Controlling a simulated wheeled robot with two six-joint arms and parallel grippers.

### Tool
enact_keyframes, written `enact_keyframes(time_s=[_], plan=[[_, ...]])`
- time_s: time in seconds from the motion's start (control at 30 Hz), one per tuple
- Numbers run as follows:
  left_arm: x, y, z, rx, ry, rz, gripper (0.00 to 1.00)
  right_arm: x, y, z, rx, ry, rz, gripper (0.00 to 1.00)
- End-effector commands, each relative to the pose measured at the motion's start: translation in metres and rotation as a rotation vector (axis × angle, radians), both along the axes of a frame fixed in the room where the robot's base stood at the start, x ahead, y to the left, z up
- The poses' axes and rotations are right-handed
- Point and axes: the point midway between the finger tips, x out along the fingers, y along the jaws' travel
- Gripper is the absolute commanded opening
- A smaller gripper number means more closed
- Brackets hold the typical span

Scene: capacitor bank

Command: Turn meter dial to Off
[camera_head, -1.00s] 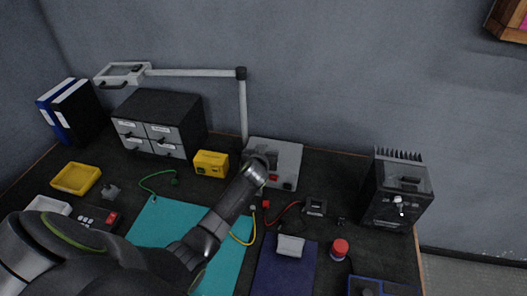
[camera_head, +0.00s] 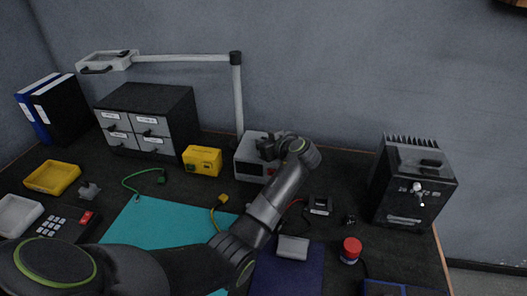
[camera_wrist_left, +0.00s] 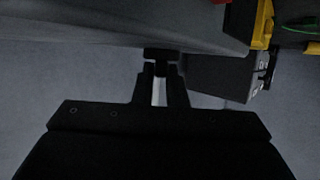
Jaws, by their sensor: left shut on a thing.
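The grey box (camera_head: 249,160) that I take for the meter stands behind the teal mat in the head view; its right side and part of its front are hidden behind my arm. My left gripper (camera_head: 268,147) is up against its upper part, reaching in from the right side. In the left wrist view the two dark fingers (camera_wrist_left: 160,85) are close together with a pale strip between them and a small dark piece (camera_wrist_left: 160,54) at their tips. I take this piece for the dial; its pointer and markings are not visible. My right gripper is not in view.
A yellow box (camera_head: 202,160) and a drawer cabinet (camera_head: 150,95) stand left of the grey box. A lamp arm (camera_head: 238,100) rises behind it. A black finned unit (camera_head: 410,190) stands at the right.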

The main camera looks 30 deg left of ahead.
Motion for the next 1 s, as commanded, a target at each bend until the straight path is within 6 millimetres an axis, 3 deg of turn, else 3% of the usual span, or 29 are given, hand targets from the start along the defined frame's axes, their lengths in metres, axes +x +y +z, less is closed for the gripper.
enact_keyframes(time_s=[0.2, 0.77, 0.8, 0.93, 1.0], plan=[[0.0009, -0.0012, -0.0039, -0.003, 0.004, 0.074, 0.00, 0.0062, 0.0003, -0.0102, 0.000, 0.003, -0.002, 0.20], [0.0007, -0.0011, -0.0022, -0.005, 0.006, 0.101, 0.00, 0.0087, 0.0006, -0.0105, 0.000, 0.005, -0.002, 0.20], [0.0006, -0.0010, -0.0022, -0.005, 0.006, 0.101, 0.16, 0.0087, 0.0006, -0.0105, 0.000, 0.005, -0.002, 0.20], [0.0008, -0.0010, -0.0019, -0.004, 0.005, 0.101, 0.33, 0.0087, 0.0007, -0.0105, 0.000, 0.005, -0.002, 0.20], [0.0009, -0.0009, -0.0016, -0.003, 0.004, 0.100, 0.34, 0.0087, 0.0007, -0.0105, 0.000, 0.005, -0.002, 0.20]])
